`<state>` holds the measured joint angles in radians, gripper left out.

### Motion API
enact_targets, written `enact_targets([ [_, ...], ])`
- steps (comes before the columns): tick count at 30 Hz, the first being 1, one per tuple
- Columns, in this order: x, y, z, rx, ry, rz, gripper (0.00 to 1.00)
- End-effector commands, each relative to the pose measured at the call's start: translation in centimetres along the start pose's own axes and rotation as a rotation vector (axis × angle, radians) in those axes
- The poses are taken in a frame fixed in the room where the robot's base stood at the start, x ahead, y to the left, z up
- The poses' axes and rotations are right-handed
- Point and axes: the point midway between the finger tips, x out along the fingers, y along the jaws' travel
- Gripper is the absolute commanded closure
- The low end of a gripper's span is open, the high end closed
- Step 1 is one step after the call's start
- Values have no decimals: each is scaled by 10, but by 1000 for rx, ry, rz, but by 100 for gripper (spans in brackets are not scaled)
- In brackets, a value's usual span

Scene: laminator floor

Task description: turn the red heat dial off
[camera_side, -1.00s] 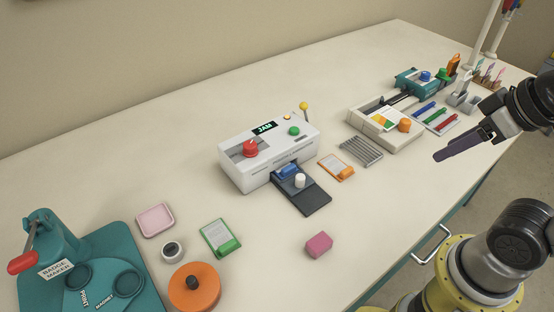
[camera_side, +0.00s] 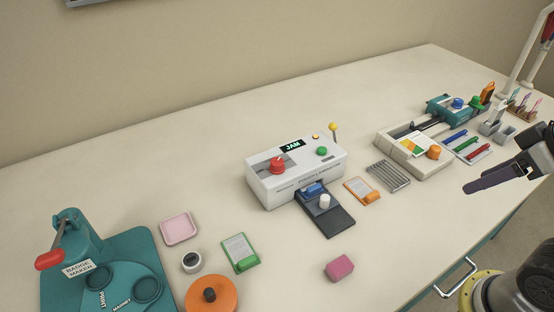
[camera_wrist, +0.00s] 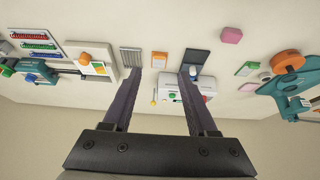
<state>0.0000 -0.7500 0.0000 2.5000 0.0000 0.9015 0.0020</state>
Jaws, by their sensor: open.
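The white laminator (camera_side: 296,180) stands mid-table, and its small display reads JAM. The red heat dial (camera_side: 278,166) sits on its top at the left, in a grey recess. A green knob (camera_side: 322,151) and a yellow-tipped lever (camera_side: 333,127) are at its right. My gripper (camera_side: 470,189) is at the right of the side view, well away from the laminator, with nothing visible held. In the wrist view my gripper (camera_wrist: 159,78) shows its two fingers wide apart and empty. The laminator (camera_wrist: 178,94) appears upside down there, partly behind the right finger, with the red dial (camera_wrist: 207,98) beyond it.
A dark tray (camera_side: 335,219) with a white knob juts from the laminator's front. A pink block (camera_side: 339,268), an orange-clipped card (camera_side: 362,191) and a wire rack (camera_side: 388,176) lie nearby. A cream trimmer (camera_side: 416,155) stands right, a teal badge maker (camera_side: 95,265) left. The front table between has free room.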

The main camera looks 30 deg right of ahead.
Motion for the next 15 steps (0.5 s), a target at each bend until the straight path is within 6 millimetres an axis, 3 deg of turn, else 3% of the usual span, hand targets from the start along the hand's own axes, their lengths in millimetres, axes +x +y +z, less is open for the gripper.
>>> enact_targets([
  [2, 0, 0, 5, 7, -24, 0, 25],
  [5, -18, 0, -8, 18, -14, 0, 25],
  [8, -39, -1, -36, 27, -15, -2, 25],
  [15, -71, -15, -128, 7, -79, -23, 25],
])
